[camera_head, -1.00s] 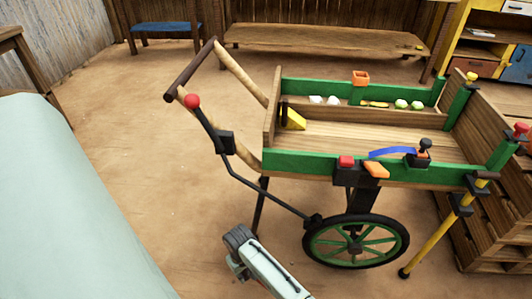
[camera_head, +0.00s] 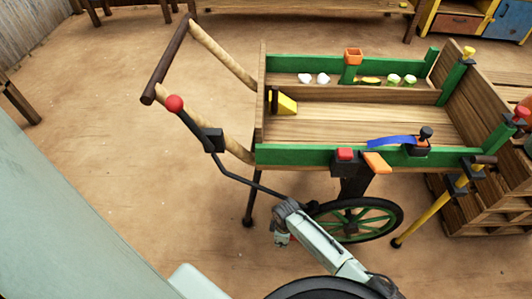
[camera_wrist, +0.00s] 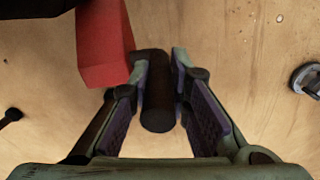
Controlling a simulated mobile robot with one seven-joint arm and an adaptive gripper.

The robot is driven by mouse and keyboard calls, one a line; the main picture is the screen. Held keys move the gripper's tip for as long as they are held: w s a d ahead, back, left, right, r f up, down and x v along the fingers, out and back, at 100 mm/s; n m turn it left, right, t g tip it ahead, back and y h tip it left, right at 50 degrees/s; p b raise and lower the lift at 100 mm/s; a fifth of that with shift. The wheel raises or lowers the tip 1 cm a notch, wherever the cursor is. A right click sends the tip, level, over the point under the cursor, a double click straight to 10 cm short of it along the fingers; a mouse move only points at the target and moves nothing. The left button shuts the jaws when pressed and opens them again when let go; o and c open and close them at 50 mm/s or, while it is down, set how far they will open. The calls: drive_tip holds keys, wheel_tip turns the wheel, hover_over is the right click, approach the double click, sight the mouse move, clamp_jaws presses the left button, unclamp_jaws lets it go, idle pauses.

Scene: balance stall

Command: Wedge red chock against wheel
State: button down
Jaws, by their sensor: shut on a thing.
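The red chock (camera_wrist: 103,45) is a red block at the upper left of the wrist view, with a dark round handle (camera_wrist: 157,95) beside it. My gripper (camera_wrist: 160,58) is shut on this handle, with one finger on each side. How the handle joins the block is not clear. In the head view, the cart's green-spoked wheel (camera_head: 388,218) stands under the cart's near side, partly behind my arm. My arm's end is just left of the wheel.
The wooden cart has green side rails (camera_head: 300,155), a red-knobbed lever (camera_head: 174,103) at left and a yellow prop (camera_head: 412,222) at right. Slatted crates (camera_head: 490,215) stand at the right. A pale surface (camera_head: 60,215) fills the lower left. Bare floor lies left of the cart.

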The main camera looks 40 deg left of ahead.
drive_tip(key=w+d+f+b, duration=0.6)
drive_tip(key=d+f+b, duration=0.1)
drive_tip(key=f+b, duration=0.4)
drive_tip(key=shift+f, duration=0.3)
idle(1.1)
drive_tip(key=shift+w+d+m+p, duration=0.25)
drive_tip(key=shift+d+m+p, duration=0.35)
drive_tip(key=shift+d+p, duration=0.2)
idle(0.5)
drive_tip(key=shift+w+d+f, duration=0.25)
drive_tip(key=shift+d+f, duration=0.05)
drive_tip(key=shift+f, duration=0.05)
idle(0.9)
drive_tip(key=c, duration=1.4)
unclamp_jaws()
drive_tip(key=shift+b, duration=0.3)
wheel_tip(320, 180, up, 12)
